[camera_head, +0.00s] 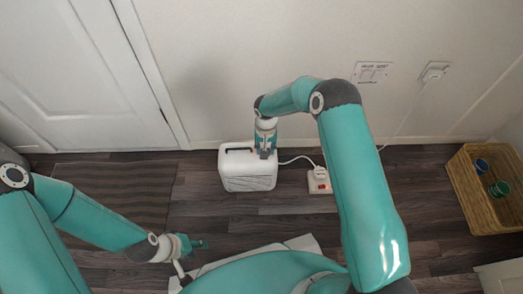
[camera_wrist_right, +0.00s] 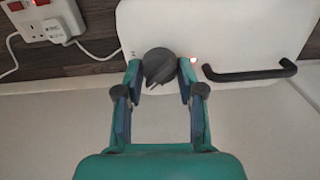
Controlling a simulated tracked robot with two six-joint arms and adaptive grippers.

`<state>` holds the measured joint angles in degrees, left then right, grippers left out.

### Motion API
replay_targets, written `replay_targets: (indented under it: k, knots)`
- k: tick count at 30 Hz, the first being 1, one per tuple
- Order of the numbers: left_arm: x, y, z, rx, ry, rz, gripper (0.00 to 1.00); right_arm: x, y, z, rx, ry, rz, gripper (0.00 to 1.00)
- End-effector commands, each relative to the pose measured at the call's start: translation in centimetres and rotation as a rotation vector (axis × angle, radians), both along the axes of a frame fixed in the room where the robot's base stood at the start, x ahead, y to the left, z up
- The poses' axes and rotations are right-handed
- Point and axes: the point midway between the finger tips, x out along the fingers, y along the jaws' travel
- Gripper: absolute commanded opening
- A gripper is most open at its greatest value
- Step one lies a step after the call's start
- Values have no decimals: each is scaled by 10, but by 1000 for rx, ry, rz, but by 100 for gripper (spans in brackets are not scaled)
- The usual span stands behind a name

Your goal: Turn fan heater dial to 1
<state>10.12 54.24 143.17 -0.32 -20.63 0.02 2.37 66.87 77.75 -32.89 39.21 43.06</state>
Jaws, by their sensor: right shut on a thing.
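The white fan heater (camera_head: 248,180) stands on the floor by the wall; its white top (camera_wrist_right: 230,28) fills much of the right wrist view. The dark round dial (camera_wrist_right: 159,66) is on that top, its raised ridge lying at a slant. My right gripper (camera_wrist_right: 160,76) is shut on the dial, one finger at each side. In the head view my right gripper (camera_head: 265,153) comes down onto the heater's top right and hides the dial. My left gripper (camera_head: 195,246) hangs low at the left, away from the heater; its finger opening is unclear.
A power strip (camera_head: 319,181) with a cord is right of the heater. A wicker basket (camera_head: 468,195) stands far right; a dark mat (camera_head: 115,190) lies left.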

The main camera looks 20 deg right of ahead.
Motion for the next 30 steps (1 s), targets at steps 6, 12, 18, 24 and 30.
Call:
replay_targets:
  k: [6, 12, 18, 24, 30]
  knots:
    - [0, 0, -10, 0, 0, 0, 40, -1, 2, -2, 3, 1, -128, 3]
    - [0, 0, -12, 0, 0, 0, 40, -1, 2, -2, 3, 2, -191, 3]
    - [0, 0, -13, 0, 0, 0, 40, -2, 3, -1, 3, 3, -211, 3]
    - [0, 0, -13, 0, 0, 0, 40, -2, 3, -2, 4, 4, -212, 3]
    - [0, 0, -13, 0, 0, 0, 40, -2, 3, -2, 5, 4, -211, 53]
